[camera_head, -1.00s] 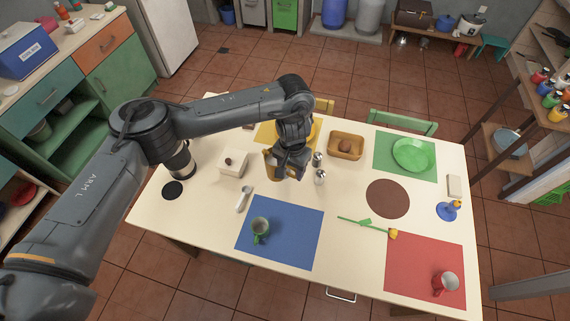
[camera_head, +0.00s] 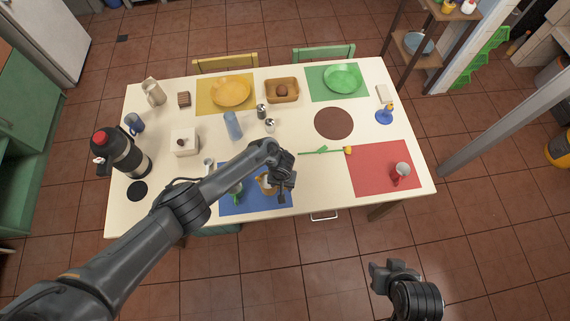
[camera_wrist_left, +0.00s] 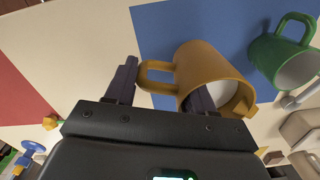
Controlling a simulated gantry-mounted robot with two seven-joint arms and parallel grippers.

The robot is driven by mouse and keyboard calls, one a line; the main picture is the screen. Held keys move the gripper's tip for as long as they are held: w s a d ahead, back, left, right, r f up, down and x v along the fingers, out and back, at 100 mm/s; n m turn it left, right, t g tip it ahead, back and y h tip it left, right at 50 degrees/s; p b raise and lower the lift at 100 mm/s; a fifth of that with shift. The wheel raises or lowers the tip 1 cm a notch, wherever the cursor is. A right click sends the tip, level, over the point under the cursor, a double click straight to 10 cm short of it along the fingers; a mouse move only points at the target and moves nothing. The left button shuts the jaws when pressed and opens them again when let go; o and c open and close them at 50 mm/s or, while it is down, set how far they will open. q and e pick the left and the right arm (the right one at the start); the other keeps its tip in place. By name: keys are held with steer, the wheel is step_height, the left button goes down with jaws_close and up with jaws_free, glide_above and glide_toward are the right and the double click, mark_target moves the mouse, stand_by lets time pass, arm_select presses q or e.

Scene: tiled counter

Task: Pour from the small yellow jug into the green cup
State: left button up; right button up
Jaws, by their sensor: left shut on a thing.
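The small yellow jug (camera_head: 265,184) is partly hidden by my left arm, above the blue mat. In the left wrist view, the jug (camera_wrist_left: 200,62) has its handle between the fingers of my left gripper (camera_wrist_left: 160,88). A pale surface shows inside its mouth. My left gripper (camera_head: 281,188) is shut on that handle. The green cup (camera_head: 237,196) stands on the blue mat, left of the jug and partly covered by my arm. It also shows in the left wrist view (camera_wrist_left: 268,58), apart from the jug. My right gripper (camera_head: 388,272) is off the table's front edge; its fingers are unclear.
The blue mat (camera_head: 275,203) lies at the front edge. A white box (camera_head: 184,143), a black flask (camera_head: 120,152), a blue tumbler (camera_head: 233,126) and shakers (camera_head: 262,111) stand behind and left. A yellow flower (camera_head: 347,150) and red mug (camera_head: 401,173) are to the right.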

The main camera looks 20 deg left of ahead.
mark_target(271, 188)
arm_select(q)
steer(key=shift+s+a+f, duration=0.2)
steer(key=shift+s+f, duration=0.55)
steer(key=shift+s, duration=0.15)
steer(key=shift+s+a+f, duration=0.15)
steer(key=shift+s+a, duration=0.05)
steer(key=shift+s, duration=0.05)
steer(key=a+r+h+p, duration=0.2)
steer(key=a+r+p, duration=0.1)
steer(key=shift+s+r+h, duration=0.15)
steer(key=shift+s+h, duration=0.05)
steer(key=shift+h, duration=0.1)
steer(key=a+r+h, duration=0.1)
steer(key=a+r+h+b, duration=0.1)
steer(key=a+h, duration=0.1)
steer(key=shift+s+a+r+t, duration=0.2)
steer(key=shift+a+r+t, duration=0.05)
steer(key=shift+r+t, duration=0.1)
steer(key=shift+s+a+f+n+h+b, duration=0.1)
steer(key=shift+n+h+b, duration=0.05)
steer(key=shift+h+b, duration=0.3)
steer(key=shift+a+f+n+h+b, duration=0.15)
steer(key=shift+h+b, duration=0.15)
steer(key=shift+h, duration=0.15)
